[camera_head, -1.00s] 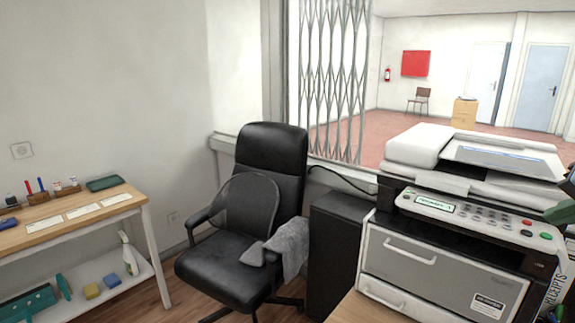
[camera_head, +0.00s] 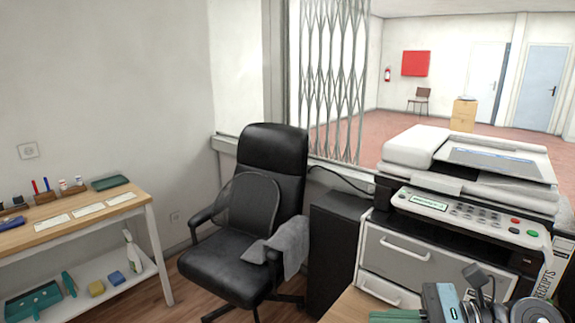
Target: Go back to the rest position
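My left gripper is not in view. A grey-green and black mechanism (camera_head: 440,303) shows at the bottom right, in front of the printer, and looks like part of my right arm and gripper. It is cut off by the lower picture edge. Its fingertips cannot be made out, so I cannot tell whether it is open or shut. Nothing held can be seen.
The printer (camera_head: 400,260) stands at the right on a wooden counter (camera_head: 345,308). A black office chair (camera_head: 235,262) with a grey cloth (camera_head: 290,243) stands mid-view. A wooden side table (camera_head: 95,220) with a lower shelf is at the left.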

